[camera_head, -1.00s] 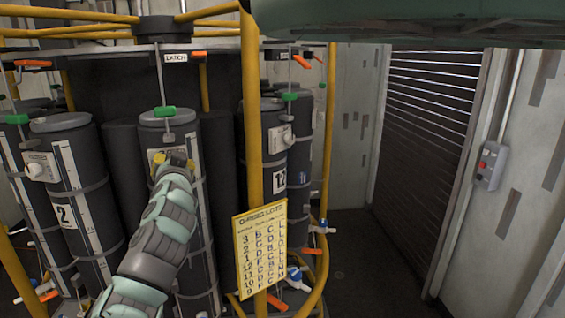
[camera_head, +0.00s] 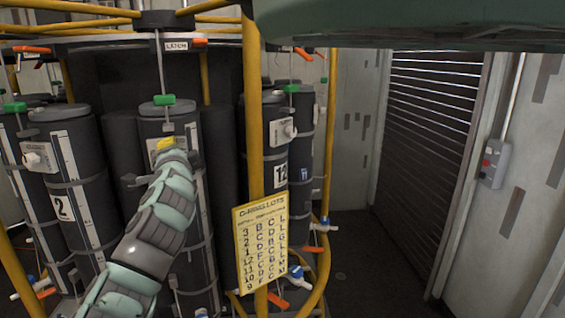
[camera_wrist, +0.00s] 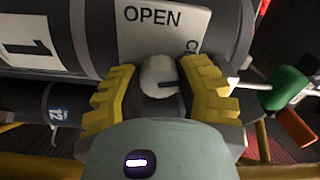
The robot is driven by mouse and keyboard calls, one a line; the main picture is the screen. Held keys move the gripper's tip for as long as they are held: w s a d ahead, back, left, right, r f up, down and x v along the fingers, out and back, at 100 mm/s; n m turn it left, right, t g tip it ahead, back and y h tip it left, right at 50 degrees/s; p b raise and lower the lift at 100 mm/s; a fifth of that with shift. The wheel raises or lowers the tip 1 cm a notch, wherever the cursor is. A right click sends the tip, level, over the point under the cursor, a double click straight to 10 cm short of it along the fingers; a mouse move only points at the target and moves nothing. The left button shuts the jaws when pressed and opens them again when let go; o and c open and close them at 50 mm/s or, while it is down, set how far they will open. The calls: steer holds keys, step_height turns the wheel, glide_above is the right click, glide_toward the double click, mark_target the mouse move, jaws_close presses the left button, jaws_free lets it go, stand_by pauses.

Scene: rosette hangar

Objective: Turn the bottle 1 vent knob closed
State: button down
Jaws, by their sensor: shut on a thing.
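Bottle 1 (camera_head: 163,111) is a dark grey cylinder standing in a round rack, and my arm covers much of its front. In the wrist view its label "1" (camera_wrist: 33,48) is at the left. A pale plate (camera_wrist: 158,38) on it reads "OPEN", with a partly hidden word starting with C at its right. My gripper (camera_wrist: 162,88) is shut on the knob, one yellow finger on each side. In the head view my gripper (camera_head: 167,146) shows at the bottle's upper front, hiding the knob.
Bottle 2 (camera_head: 62,208) stands left, bottle 12 (camera_head: 280,173) right. A yellow post (camera_head: 252,120) and a yellow lot sheet (camera_head: 262,245) stand in front. Open floor lies right, before a shutter.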

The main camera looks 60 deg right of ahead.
steer(key=shift+f+m, duration=0.1)
steer(key=shift+m, duration=1.4)
steer(key=c, duration=0.6)
jaws_free()
steer(key=v, duration=0.8)
